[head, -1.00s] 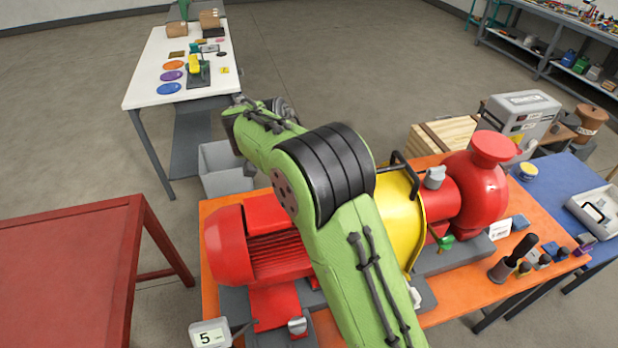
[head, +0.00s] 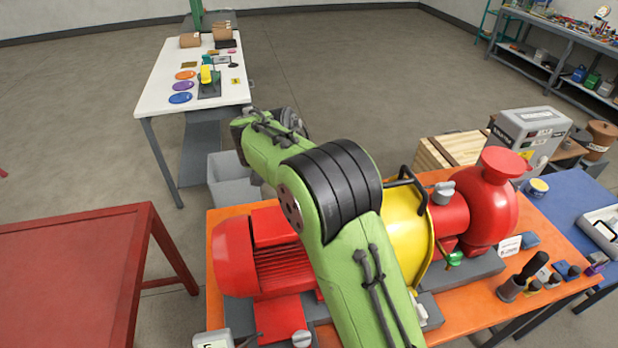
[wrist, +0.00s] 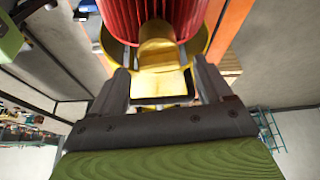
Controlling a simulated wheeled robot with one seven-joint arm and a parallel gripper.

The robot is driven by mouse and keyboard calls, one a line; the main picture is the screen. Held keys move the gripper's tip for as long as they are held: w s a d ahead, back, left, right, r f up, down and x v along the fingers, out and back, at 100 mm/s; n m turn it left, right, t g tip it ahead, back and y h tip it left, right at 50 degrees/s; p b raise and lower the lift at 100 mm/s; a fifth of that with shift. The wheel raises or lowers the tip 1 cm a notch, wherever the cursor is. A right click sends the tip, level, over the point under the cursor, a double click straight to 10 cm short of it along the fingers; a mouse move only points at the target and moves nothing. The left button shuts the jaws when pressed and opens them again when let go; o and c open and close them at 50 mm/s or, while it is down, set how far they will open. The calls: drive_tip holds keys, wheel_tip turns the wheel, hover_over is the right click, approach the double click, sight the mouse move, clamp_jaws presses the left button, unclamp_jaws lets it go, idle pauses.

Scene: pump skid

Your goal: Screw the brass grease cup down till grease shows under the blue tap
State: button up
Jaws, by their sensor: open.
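My gripper (wrist: 163,88) is open in the wrist view, with one dark finger on each side of a gold-coloured, rounded piece (wrist: 160,55). I cannot tell whether this piece is the brass grease cup, or whether the fingers touch it. Red motor fins (wrist: 145,12) and a yellow curved rim (wrist: 203,42) show beyond it. In the head view the pump skid has a red motor (head: 265,255), a yellow guard (head: 405,235) and a red pump (head: 490,210). My arm hides part of the skid and my gripper's fingertips there. I cannot make out a blue tap or any grease.
The skid stands on an orange bench (head: 480,315). A red table (head: 75,265) is at the left, a white table (head: 160,75) behind. Open floor lies beyond.

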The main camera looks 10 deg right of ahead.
drive_tip(key=p+v, duration=0.2)
drive_tip(key=v, duration=1.3)
drive_tip(key=shift+d, duration=0.1)
drive_tip(key=shift+c, duration=0.2)
